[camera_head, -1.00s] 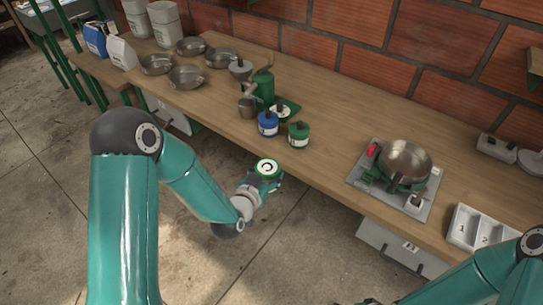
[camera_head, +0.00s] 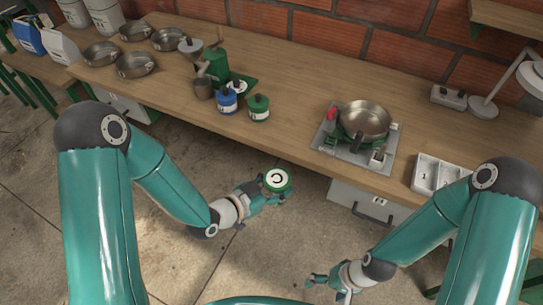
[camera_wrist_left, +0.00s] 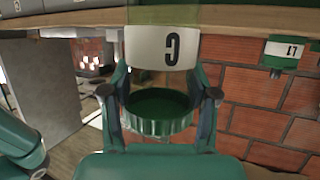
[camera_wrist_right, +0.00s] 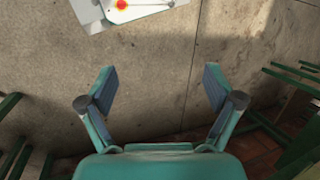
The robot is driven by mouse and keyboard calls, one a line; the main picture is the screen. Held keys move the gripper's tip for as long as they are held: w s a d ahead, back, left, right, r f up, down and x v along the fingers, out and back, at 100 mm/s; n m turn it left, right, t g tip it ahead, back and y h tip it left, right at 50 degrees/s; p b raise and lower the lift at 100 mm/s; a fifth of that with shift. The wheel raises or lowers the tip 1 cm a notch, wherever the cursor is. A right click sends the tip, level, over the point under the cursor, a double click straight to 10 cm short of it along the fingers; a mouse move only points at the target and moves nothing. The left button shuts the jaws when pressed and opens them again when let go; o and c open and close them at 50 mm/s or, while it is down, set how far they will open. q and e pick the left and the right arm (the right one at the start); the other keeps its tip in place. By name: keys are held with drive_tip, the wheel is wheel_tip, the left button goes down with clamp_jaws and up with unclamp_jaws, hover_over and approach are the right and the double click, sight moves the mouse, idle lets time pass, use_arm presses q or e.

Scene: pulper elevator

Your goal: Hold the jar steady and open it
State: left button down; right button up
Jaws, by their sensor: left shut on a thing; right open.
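The jar (camera_head: 276,183) has a green lid with a white disc and a dark mark on top. It is upright in front of the bench, off the floor, in my left gripper (camera_head: 266,190). In the left wrist view my left gripper (camera_wrist_left: 160,85) has a finger on each side of the jar, whose green lid (camera_wrist_left: 160,112) and white label with a black letter (camera_wrist_left: 162,47) show. The lid is on the jar. My right gripper (camera_head: 328,282) is low to the right of the jar, apart from it. In the right wrist view its fingers (camera_wrist_right: 158,88) are spread and empty.
The wooden bench (camera_head: 300,120) runs behind the jar. On it are a blue-lidded jar (camera_head: 227,101), a green-lidded jar (camera_head: 259,108), a green grinder (camera_head: 216,67), several metal bowls, a pan (camera_head: 364,120) on a burner and a numbered tray (camera_head: 427,173). Open floor lies between my arms.

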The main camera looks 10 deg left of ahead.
drive_tip(key=w+r+n+g+h, duration=0.35)
drive_tip(key=w+r, duration=0.85)
drive_tip(key=w, duration=0.5)
wheel_tip(320, 180, up, 18)
drive_tip(key=n+t, duration=0.4)
drive_tip(key=t, duration=0.1)
hover_over(273, 175)
drive_tip(key=shift+w+d+h, duration=0.15)
drive_tip(key=shift+d+h, duration=0.2)
drive_tip(key=shift+a, duration=0.25)
drive_tip(key=shift+s+a+f, duration=0.1)
drive_tip(key=shift+s+f, duration=0.1)
drive_tip(key=shift+f, duration=0.1)
wheel_tip(273, 175, down, 7)
drive_tip(key=shift+f, duration=0.15)
